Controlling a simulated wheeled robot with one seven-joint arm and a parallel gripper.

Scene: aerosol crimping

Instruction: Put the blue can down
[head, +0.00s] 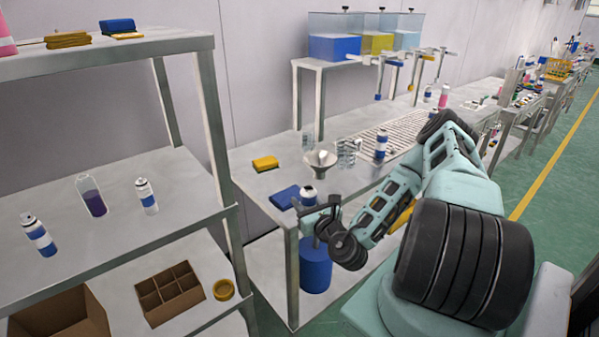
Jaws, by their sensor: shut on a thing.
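My gripper (311,210) is over the near left corner of the metal workbench (245,178). The can looks upright. Its lower part is hidden by the gripper, so I cannot tell whether its base touches the bench.
A blue folded cloth (285,197) lies just left of the can, and a yellow cloth (265,163) farther back. A funnel (321,158) and another blue-banded can (381,144) stand behind. A blue drum (316,268) is below. A shelf rack (100,245) stands left.

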